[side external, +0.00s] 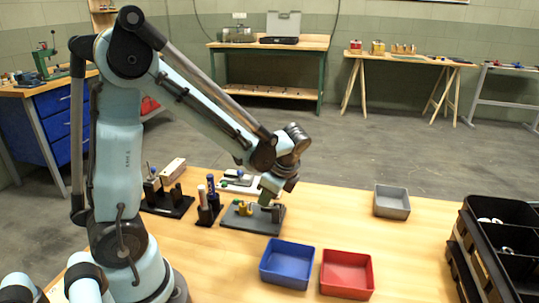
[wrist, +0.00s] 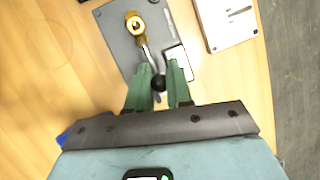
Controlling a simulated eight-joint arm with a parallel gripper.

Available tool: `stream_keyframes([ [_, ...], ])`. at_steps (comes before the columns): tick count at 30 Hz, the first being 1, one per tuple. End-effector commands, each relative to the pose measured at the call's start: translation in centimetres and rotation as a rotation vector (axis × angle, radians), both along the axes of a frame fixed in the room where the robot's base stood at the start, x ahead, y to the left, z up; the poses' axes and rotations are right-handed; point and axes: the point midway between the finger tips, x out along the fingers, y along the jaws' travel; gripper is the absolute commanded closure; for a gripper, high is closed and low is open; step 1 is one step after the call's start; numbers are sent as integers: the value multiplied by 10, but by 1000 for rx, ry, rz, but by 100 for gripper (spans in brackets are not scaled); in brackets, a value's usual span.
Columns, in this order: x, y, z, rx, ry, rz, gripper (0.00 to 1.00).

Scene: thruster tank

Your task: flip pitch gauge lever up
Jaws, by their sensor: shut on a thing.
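The pitch gauge is a yellow round-faced fitting (wrist: 135,25) on a grey plate (wrist: 118,45) in the wrist view. Its thin metal lever (wrist: 147,52) runs from the fitting toward my gripper and ends in a black ball knob (wrist: 158,83). My gripper (wrist: 160,75) has its green fingers on either side of the knob end, closed on the lever. In the side external view the grey plate (side external: 235,222) lies on the table and my gripper (side external: 268,203) is low over its right part. The lever's tilt is hard to tell there.
A white panel (wrist: 230,22) lies beside the plate. In the side external view, a stand of upright cylinders (side external: 208,212) is left of the plate. A blue bin (side external: 287,264), a red bin (side external: 347,275) and a grey bin (side external: 392,203) stand to the front and right.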

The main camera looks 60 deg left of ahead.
Motion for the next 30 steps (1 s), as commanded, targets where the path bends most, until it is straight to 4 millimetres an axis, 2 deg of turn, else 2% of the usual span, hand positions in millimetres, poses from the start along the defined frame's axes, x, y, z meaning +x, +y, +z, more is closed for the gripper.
stream_keyframes([
  [15,12,-11,5,247,248,-2,100],
  [29,12,-12,6,282,282,2,100],
  [30,12,-12,6,282,282,2,75],
])
